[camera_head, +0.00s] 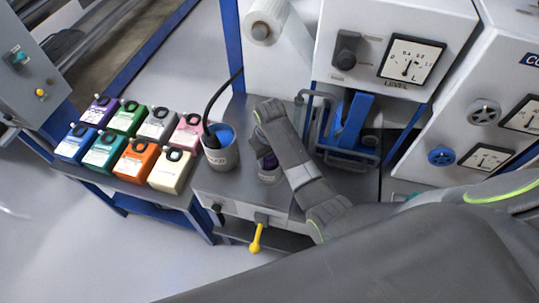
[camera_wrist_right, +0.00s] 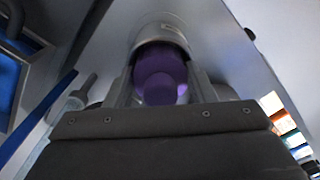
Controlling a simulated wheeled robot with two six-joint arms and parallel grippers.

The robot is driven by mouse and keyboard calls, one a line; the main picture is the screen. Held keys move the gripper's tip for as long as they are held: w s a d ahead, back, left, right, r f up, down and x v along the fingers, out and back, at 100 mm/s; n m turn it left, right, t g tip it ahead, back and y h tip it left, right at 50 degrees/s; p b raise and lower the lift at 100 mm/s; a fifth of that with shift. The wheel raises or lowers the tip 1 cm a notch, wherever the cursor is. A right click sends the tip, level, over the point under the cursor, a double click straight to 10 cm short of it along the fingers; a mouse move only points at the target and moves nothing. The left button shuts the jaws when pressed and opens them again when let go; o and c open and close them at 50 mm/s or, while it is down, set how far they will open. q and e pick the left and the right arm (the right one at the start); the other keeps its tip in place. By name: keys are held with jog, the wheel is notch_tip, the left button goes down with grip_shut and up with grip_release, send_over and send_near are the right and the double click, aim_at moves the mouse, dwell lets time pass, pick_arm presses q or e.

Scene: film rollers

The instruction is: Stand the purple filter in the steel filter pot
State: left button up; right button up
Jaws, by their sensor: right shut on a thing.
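The purple filter (camera_head: 268,161) shows just under my right gripper (camera_head: 264,150), partly hidden by it. In the right wrist view the filter (camera_wrist_right: 160,75) is a purple cylinder between the two fingers, and the right gripper (camera_wrist_right: 160,92) is shut on it. The steel filter pot (camera_head: 270,177) stands on the grey bench directly below. In the wrist view the pot (camera_wrist_right: 160,32) has its round rim around the far part of the filter. The filter's lower end is hidden, so how deep it sits cannot be told. My left gripper is not in view.
A second pot (camera_head: 221,157) with a blue inside and a black hose stands left of the steel pot. Several coloured containers (camera_head: 131,158) stand in two rows further left. A blue-and-grey fixture (camera_head: 350,132) is close on the right. A yellow-handled lever (camera_head: 256,238) sticks out in front.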

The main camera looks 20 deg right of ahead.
jog(key=shift+s+f, duration=0.25)
jog(key=shift+f, duration=0.05)
dwell(0.4)
